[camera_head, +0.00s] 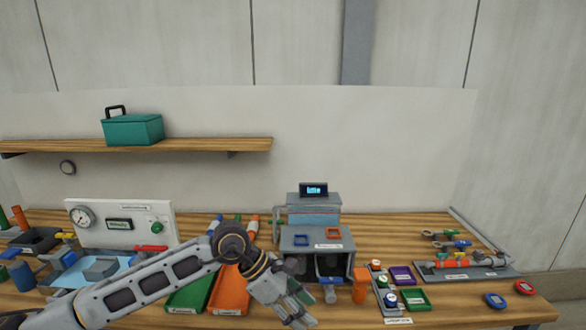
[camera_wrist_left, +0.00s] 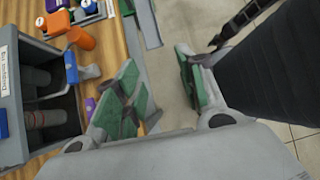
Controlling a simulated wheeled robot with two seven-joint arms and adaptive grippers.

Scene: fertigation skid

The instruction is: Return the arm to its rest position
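My left arm (camera_head: 150,285) comes in from the left across the front of the bench. Its gripper (camera_head: 298,312) hangs at the bench's front, just left of and below the grey station with dark openings. In the left wrist view, the left gripper (camera_wrist_left: 160,85) has its green-padded fingers spread apart. Nothing is between them; the bench edge and floor show behind. My right gripper is not in view.
Close by are the grey station (camera_head: 316,238), an orange cup (camera_head: 361,285), and green (camera_head: 187,295) and orange (camera_head: 229,290) trays partly behind my arm. A gauge panel (camera_head: 122,222) stands left. Small colored trays and a pipe assembly (camera_head: 465,264) lie right. Open floor (camera_wrist_left: 290,110) shows beyond the bench edge.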

